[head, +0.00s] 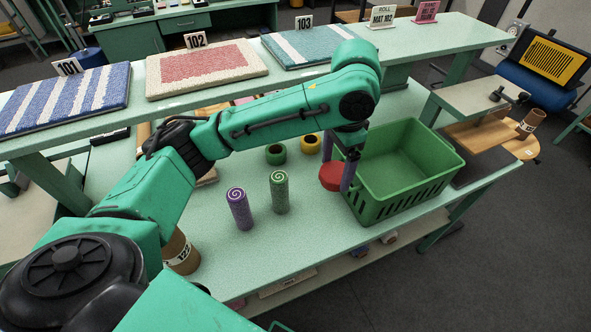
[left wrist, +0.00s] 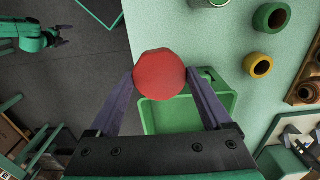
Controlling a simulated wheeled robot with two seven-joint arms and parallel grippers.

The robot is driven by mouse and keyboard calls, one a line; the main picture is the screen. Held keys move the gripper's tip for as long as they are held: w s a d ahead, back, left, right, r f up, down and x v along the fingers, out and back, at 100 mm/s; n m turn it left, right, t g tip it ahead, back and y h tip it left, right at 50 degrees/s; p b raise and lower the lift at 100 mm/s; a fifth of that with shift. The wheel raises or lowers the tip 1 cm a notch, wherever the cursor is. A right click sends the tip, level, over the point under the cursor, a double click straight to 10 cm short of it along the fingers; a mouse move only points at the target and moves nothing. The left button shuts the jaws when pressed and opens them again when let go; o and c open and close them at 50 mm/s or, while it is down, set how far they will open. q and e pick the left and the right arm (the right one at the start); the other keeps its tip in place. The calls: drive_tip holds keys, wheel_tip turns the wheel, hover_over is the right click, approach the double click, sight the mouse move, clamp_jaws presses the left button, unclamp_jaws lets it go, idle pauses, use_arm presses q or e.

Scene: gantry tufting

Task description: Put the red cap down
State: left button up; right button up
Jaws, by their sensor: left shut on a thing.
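My left gripper (head: 339,172) is shut on the red cap (head: 331,177), a flat round disc. The cap is at the left end of the green crate (head: 398,204), close to its wall; I cannot tell whether they touch. In the left wrist view the cap (left wrist: 160,75) sits between the two purple fingertips (left wrist: 161,78), with the crate (left wrist: 228,100) partly hidden behind cap and gripper. The visible part of the crate's inside looks empty. My right gripper (left wrist: 62,35) shows small at the top left of the left wrist view, over the floor, fingers apart and empty.
A purple roll (head: 239,210) and a green roll (head: 280,193) stand on the table (head: 310,245) left of the crate. A green ring (head: 275,155) and a yellow ring (head: 310,143) lie behind. A raised shelf with mats (head: 205,70) runs along the back.

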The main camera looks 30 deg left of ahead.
sight(333, 183)
use_arm(q)
drive_tip(key=f, duration=0.3)
drive_tip(key=f+b, duration=0.1)
drive_tip(key=shift+s+d+f, duration=0.1)
drive_tip(key=shift+s+f, duration=0.15)
drive_tip(key=f, duration=0.5)
drive_tip(key=f+p, duration=0.1)
drive_tip(key=f, duration=0.4)
drive_tip(key=w+f, duration=0.1)
drive_tip(key=f, duration=0.4)
drive_tip(key=shift+f+p, duration=0.3)
drive_tip(key=shift+f, duration=0.1)
use_arm(e)
drive_tip(key=shift+w+d+r, duration=0.15)
drive_tip(key=shift+w+r, duration=0.1)
drive_tip(key=shift+w, duration=0.05)
use_arm(q)
drive_tip(key=shift+s+f, duration=0.1)
drive_tip(key=o, duration=1.3)
drive_tip(key=shift+o, duration=0.2)
wheel_tip(333, 183, up, 12)
drive_tip(key=b, duration=0.1)
drive_tip(key=shift+r, duration=0.2)
use_arm(e)
drive_tip(key=shift+w+f, duration=0.1)
drive_tip(key=shift+f, duration=0.55)
use_arm(q)
drive_tip(key=shift+f, duration=0.1)
